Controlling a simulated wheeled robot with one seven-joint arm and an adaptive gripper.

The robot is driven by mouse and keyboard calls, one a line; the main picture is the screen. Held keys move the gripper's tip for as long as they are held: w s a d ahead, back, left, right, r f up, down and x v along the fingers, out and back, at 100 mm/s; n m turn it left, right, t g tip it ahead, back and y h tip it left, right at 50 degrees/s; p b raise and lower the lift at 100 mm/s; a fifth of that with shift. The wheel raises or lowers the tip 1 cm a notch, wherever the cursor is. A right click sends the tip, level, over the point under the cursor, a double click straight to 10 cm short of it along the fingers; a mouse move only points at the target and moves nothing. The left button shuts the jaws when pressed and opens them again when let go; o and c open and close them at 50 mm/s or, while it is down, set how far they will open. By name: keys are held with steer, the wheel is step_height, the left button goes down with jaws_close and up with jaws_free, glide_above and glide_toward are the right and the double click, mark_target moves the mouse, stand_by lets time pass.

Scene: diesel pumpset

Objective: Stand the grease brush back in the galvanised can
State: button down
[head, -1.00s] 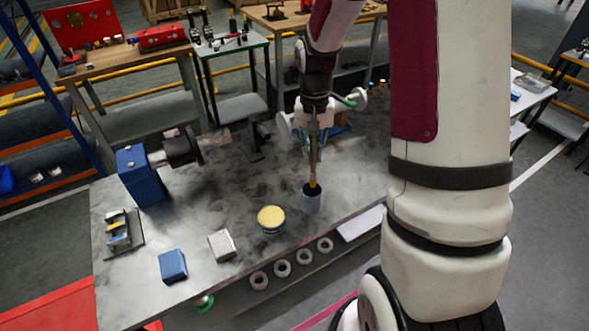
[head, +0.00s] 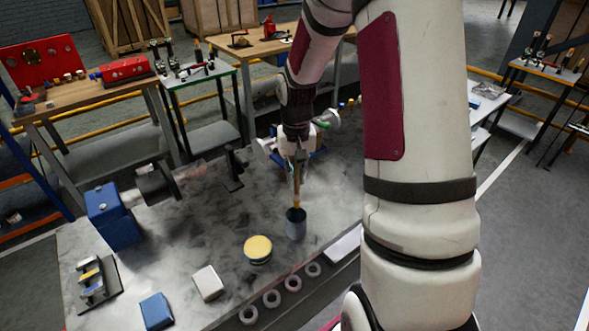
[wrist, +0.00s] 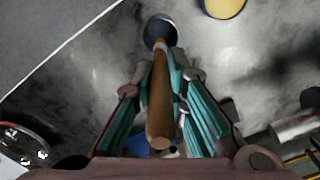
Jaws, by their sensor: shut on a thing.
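The grease brush (head: 297,186) has a brown wooden handle and stands about upright, its lower end at the mouth of the galvanised can (head: 296,230). In the wrist view the brush handle (wrist: 158,100) runs between my fingers toward the can's dark opening (wrist: 159,30). Whether the bristles touch the can's bottom is hidden. The can stands upright on the grey bench. My gripper (head: 298,158) is above the can, shut on the brush handle; its teal finger pads (wrist: 165,100) lie on both sides of the handle.
A yellow-topped tin (head: 257,249) stands left of the can. A white box (head: 208,283), a blue box (head: 156,311) and several pale rings (head: 271,299) lie near the front edge. A blue block (head: 112,218) with a dark shaft stands at left. Bare bench lies between them.

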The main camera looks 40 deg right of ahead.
mark_target(296, 193)
steer(key=shift+f+b, duration=1.15)
steer(key=shift+f, duration=3.05)
steer(key=c, duration=1.5)
jaws_free()
steer(key=shift+r, duration=0.1)
step_height(296, 193, up, 12)
steer(key=shift+f, duration=0.1)
